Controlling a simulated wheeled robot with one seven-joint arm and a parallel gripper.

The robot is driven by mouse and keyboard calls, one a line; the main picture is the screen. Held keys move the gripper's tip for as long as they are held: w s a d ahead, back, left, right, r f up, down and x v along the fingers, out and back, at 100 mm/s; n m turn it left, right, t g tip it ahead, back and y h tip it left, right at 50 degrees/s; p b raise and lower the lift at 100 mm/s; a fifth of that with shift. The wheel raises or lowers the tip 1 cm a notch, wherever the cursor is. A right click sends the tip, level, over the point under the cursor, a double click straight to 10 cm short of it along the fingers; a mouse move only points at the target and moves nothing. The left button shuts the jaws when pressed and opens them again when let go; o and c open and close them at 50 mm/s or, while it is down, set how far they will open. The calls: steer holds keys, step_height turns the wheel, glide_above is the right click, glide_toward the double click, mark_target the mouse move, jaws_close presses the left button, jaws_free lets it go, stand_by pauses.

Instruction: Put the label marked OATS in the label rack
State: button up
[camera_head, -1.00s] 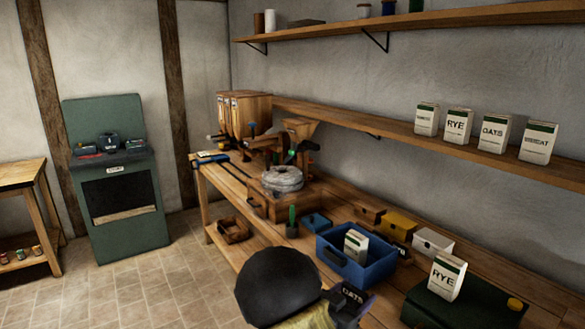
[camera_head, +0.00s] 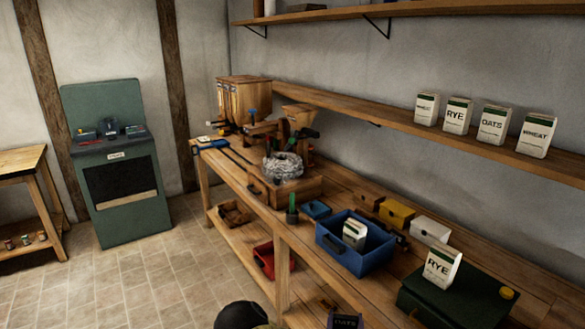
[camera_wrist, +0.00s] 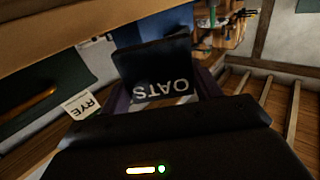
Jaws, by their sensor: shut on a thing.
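The OATS label is a dark plate with pale lettering. It shows large and upside down in the wrist view (camera_wrist: 155,68), and at the bottom edge of the head view (camera_head: 345,322). My gripper (camera_wrist: 163,98) is shut on it, with a purplish finger at each side of the label. In the head view the gripper is mostly cut off below the frame, in front of the workbench. I cannot make out for certain which thing is the label rack.
The long workbench (camera_head: 290,235) carries a blue crate (camera_head: 345,262) with a packet, a green box (camera_head: 450,305) with a RYE packet (camera_head: 441,266), and a mill (camera_head: 283,165). A shelf (camera_head: 410,127) holds several packets. A green stand (camera_head: 120,185) is at the back left.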

steer(key=f+y, duration=0.1)
steer(key=s+f+n+y, duration=0.1)
steer(key=f, duration=0.1)
steer(key=s+f+n+y, duration=0.1)
steer(key=shift+s+d+f+p, duration=0.15)
steer(key=shift+d+f+p, duration=0.15)
steer(key=shift+f+p, duration=0.1)
steer(key=s+f, duration=0.4)
steer(key=f, duration=0.1)
steer(key=shift+s+f, duration=0.2)
